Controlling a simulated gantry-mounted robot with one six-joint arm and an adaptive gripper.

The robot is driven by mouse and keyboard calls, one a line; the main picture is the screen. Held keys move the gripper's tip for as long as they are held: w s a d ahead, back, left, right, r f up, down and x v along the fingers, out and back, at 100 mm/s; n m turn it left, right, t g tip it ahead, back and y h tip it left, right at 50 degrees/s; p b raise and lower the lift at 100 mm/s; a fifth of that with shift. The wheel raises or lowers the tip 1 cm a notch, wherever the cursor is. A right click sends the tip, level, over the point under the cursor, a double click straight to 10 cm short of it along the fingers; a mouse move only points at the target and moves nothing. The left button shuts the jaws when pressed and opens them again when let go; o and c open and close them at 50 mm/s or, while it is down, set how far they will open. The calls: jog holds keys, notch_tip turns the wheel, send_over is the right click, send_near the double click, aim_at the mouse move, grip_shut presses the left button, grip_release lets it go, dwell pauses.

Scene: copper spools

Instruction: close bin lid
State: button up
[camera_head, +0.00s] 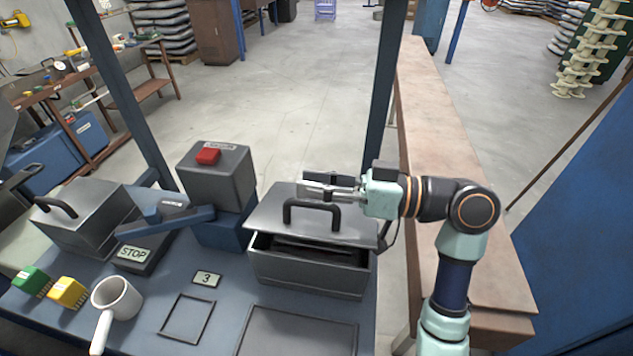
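A dark grey metal bin (305,273) stands on the blue bench at its right side. Its lid (265,223), with a black arched handle (311,205), sits raised and tilted over the bin. A dark gap shows along the front, and dark contents are partly visible through it. My gripper (305,187) reaches in from the right, over the back part of the lid behind the handle. Its fingers point left and look separated, with nothing visible between them. I cannot tell whether it touches the lid.
A second grey bin (88,222) with a handled lid stands at the left. A dark post (386,90) rises behind the bin.

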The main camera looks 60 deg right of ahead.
jog(key=v, duration=1.2)
dwell(0.5)
